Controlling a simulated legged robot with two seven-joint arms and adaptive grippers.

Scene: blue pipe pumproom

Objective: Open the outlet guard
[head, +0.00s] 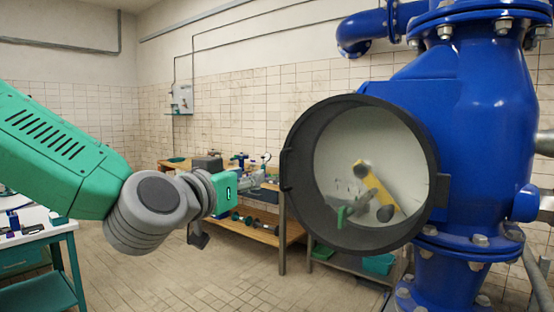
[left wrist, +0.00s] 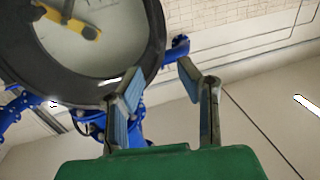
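The outlet guard appears to be the round dark ring (head: 297,190) on the side of the blue pump (head: 500,110). Its pale face holds a yellow lever (head: 378,188) with dark knobs and a green part. I cannot tell whether a hinge or catch holds it. In the left wrist view, the ring (left wrist: 130,62) and yellow lever (left wrist: 75,22) show at the upper left. My left gripper (left wrist: 162,80) is open and empty there, its left finger overlapping the ring's edge in the picture; contact is unclear. In the head view it hangs left of the ring. My right gripper is out of view.
A wooden bench (head: 262,232) with tools stands behind, between my left arm and the ring. A green table (head: 45,262) is at the far left. Blue pipework (head: 365,32) is above the ring. The tiled floor at the lower middle is clear.

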